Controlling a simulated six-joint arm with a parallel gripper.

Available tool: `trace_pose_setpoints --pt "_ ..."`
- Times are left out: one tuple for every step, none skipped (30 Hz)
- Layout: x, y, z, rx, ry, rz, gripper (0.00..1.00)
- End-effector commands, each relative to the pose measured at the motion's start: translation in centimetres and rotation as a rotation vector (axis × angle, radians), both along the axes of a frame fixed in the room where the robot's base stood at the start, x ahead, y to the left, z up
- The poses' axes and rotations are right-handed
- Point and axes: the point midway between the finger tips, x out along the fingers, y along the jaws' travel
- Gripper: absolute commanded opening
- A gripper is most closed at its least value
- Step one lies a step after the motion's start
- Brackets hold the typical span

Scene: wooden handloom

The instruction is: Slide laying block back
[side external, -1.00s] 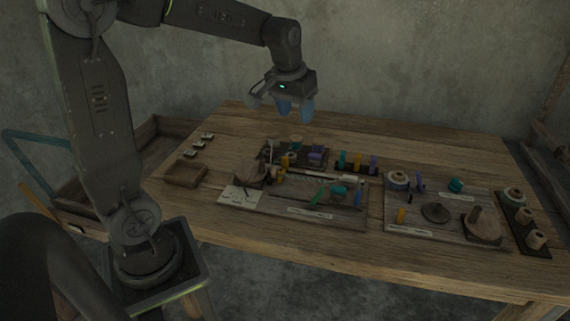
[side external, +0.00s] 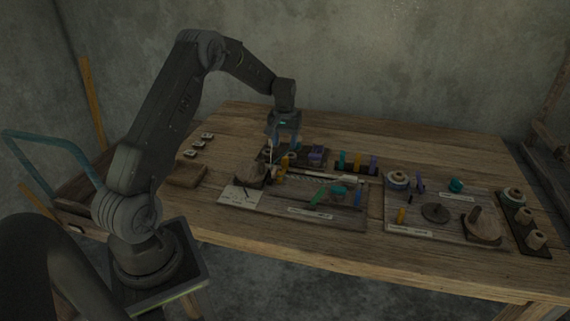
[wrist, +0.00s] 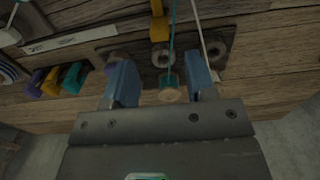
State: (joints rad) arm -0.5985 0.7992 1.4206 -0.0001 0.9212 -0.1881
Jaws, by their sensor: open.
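My gripper (side external: 284,143) is low over the back of a dark board (side external: 266,153) on the table. In the wrist view its two blue fingers are apart. A small teal piece with a round cream end (wrist: 169,94) shows between them, with a gap on either side, and a teal strand runs up from it. In the side view the gripper hides this piece. I cannot tell for certain which piece is the laying block.
A purple piece (side external: 316,152) stands right of the gripper. A rack with upright teal, orange and purple pieces (side external: 357,161) is farther right. Trays of small parts lie in front. The table's back left (side external: 238,122) is clear.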

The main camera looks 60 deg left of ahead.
Motion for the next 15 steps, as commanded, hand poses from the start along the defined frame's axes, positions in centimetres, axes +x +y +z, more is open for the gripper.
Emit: trace_pose_setpoints --pt "-0.1 -0.1 -1.3 -0.003 0.004 -0.001 0.51" --pt "-0.1 -0.1 -1.9 -0.004 0.005 -0.001 0.51" --pt "-0.1 -0.1 -2.8 -0.003 0.004 -0.001 0.51" --pt "-0.1 -0.1 -3.4 -0.003 0.004 -0.001 0.51" --pt "-0.1 -0.1 -4.0 -0.003 0.004 -0.001 0.51" --pt "-0.1 -0.1 -4.8 -0.003 0.004 -0.001 0.51" --pt "-0.1 -0.1 -5.3 -0.002 0.004 -0.001 0.51" --pt "-0.1 -0.1 -5.8 -0.002 0.002 -0.001 0.51" --pt "-0.1 -0.1 -6.5 -0.002 0.002 -0.001 0.51" --pt "-0.1 -0.1 -6.9 -0.002 0.002 -0.001 0.51" --pt "-0.1 -0.1 -7.3 -0.001 0.001 -0.001 0.51" --pt "0.0 -0.1 -7.8 -0.001 0.001 -0.001 0.51" --pt "0.0 -0.1 -8.1 -0.001 0.001 -0.001 0.51" --pt "0.0 -0.1 -8.4 -0.001 0.001 -0.001 0.51" --pt "0.0 -0.1 -8.7 -0.001 0.001 -0.001 0.51"
